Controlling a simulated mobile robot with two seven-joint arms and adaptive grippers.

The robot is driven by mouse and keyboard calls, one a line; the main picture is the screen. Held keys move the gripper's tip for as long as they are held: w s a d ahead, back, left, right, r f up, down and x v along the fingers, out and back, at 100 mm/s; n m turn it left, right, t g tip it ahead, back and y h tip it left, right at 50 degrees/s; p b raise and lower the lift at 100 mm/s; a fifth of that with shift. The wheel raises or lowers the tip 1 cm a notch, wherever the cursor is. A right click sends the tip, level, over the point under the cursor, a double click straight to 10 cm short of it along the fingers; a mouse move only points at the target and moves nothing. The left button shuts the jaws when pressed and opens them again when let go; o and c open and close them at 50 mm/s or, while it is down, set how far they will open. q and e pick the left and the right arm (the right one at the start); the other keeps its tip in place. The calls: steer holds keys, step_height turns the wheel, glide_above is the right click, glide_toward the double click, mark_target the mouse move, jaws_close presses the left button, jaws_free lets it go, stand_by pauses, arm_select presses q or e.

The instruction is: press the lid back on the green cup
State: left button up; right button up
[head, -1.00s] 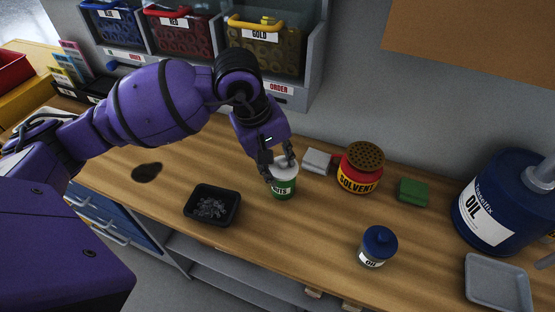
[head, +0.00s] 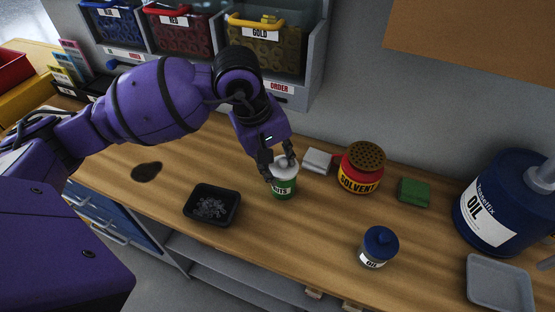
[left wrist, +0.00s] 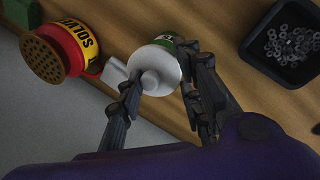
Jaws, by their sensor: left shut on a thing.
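The green cup (head: 283,188) stands upright on the wooden bench, with white lettering on its side. It also shows in the left wrist view (left wrist: 167,41), mostly behind the lid. The white lid (left wrist: 158,62) with a round knob is at the cup's top, and I see no clear gap between them. My left gripper (head: 278,164) is above the cup, with its fingers on either side of the lid and shut on it. In the left wrist view the fingers (left wrist: 160,68) flank the lid. Whether the lid is fully seated cannot be told. My right gripper is not in view.
A black tray of metal nuts (head: 189,211) is left of the cup. A grey-white block (head: 318,160), a solvent tin (head: 360,170) and a green sponge (head: 413,192) stand behind and right. A small oil jar (head: 378,246) is front right. The bench between is clear.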

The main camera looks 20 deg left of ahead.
arm_select(q)
steer(key=o, duration=0.9)
steer(key=shift+c, duration=0.2)
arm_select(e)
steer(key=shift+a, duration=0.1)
arm_select(q)
steer(key=o, duration=0.5)
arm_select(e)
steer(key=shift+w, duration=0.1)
arm_select(q)
steer(key=shift+r+p, duration=0.45)
steer(key=shift+r, duration=0.9)
steer(key=shift+r+p, duration=0.65)
steer(key=shift+r, duration=1.55)
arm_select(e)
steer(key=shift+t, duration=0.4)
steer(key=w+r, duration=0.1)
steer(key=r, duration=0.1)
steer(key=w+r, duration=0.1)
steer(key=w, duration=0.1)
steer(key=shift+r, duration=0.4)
